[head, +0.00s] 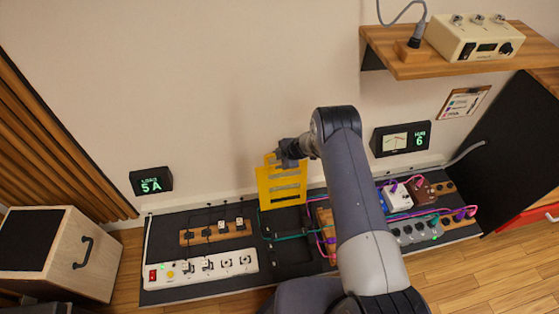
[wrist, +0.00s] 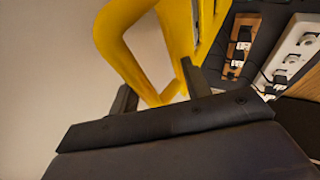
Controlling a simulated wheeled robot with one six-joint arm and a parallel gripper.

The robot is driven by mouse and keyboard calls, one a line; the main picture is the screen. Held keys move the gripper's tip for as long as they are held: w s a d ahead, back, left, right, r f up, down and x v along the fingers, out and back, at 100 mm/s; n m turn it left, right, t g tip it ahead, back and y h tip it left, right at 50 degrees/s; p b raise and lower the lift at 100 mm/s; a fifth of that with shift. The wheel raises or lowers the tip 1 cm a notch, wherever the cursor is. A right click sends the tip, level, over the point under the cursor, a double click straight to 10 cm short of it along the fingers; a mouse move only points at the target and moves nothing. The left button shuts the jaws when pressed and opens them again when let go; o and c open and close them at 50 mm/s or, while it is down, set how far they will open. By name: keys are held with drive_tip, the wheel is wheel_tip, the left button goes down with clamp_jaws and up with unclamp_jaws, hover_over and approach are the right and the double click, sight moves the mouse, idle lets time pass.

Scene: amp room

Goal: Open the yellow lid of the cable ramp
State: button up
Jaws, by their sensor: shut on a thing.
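The yellow lid (head: 268,190) of the cable ramp stands raised, close to upright, near the wall in the head view. The black ramp base (head: 290,222) lies below it, with cables crossing it. My gripper (head: 286,158) is at the lid's upper edge. In the wrist view the lid (wrist: 122,42) fills the upper middle as a yellow frame with openings. My two fingers (wrist: 158,90) reach to its edge, and my gripper is shut on the lid. The exact contact is partly hidden in both views.
A white power strip (head: 205,268) and a wooden socket block (head: 217,232) lie left of the ramp. Pedals (head: 415,232) with pink cables lie to the right. A speaker cabinet (head: 55,250) stands at far left. A wooden shelf (head: 400,68) juts out above right.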

drive_tip(key=shift+s+f, duration=0.1)
drive_tip(key=shift+f, duration=0.3)
drive_tip(key=o, duration=0.9)
drive_tip(key=shift+f, duration=0.1)
drive_tip(key=shift+c, duration=0.9)
drive_tip(key=shift+d+r, duration=0.15)
drive_tip(key=shift+r, duration=0.35)
drive_tip(key=p+v, duration=0.1)
drive_tip(key=v, duration=0.9)
drive_tip(key=shift+x, duration=2.85)
